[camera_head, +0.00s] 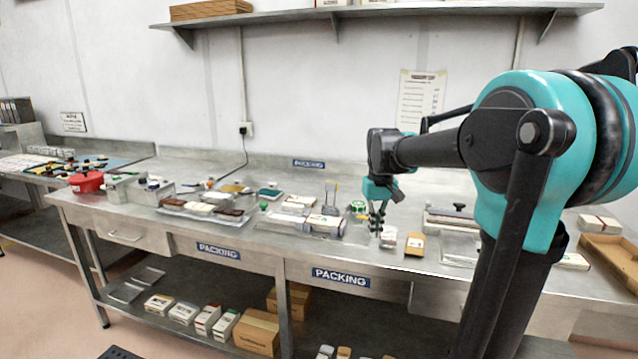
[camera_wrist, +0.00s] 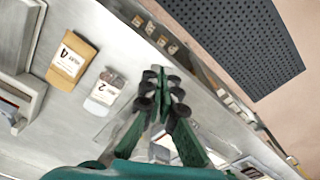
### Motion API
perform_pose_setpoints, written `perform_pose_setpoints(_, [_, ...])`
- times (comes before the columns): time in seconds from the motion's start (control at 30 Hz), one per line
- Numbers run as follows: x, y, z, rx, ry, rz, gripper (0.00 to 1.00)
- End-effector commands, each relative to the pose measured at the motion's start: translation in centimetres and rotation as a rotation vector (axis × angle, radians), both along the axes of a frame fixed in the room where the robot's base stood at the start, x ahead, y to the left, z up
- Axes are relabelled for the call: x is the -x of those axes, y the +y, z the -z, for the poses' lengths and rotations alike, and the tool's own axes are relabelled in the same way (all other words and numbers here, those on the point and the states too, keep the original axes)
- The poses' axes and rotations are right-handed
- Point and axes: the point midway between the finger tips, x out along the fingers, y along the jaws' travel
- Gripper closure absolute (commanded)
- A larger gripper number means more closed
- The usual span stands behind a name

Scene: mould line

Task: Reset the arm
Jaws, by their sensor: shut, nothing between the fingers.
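My arm reaches in from the right in the head view, and my gripper (camera_head: 376,228) points down above the steel packing bench (camera_head: 330,258). In the wrist view my gripper (camera_wrist: 162,80) shows green fingers with dark pads drawn together, with nothing between them. A white packet marked 2 (camera_wrist: 103,95) and a brown packet marked 4 (camera_wrist: 70,62) lie on the bench beside the fingers. In the head view the white packet (camera_head: 389,238) is just right of the fingertips, and the brown packet (camera_head: 414,243) is further right.
Trays of bars (camera_head: 205,210), a red pot (camera_head: 87,181) and white boxes (camera_head: 325,224) stand left of my gripper. A steel press-like item (camera_head: 458,218) and a cardboard tray (camera_head: 610,256) are to the right. A wall shelf (camera_head: 370,11) runs above.

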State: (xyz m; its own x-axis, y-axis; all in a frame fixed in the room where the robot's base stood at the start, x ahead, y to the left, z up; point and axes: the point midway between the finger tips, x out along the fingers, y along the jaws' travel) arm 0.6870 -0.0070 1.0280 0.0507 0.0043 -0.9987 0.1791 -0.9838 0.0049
Motion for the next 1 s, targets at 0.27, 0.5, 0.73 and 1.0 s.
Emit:
perform_pose_setpoints(0.27, [4.3,-1.1,5.3,-0.009,-0.080,0.047,1.00])
perform_pose_setpoints(0.5, [11.8,-2.5,13.0,-0.022,-0.198,0.115,1.00])
perform_pose_setpoints(0.73, [18.5,-3.2,18.9,-0.035,-0.299,0.170,1.00])
perform_pose_setpoints(1.0, [19.8,-3.3,19.9,-0.037,-0.319,0.181,1.00])
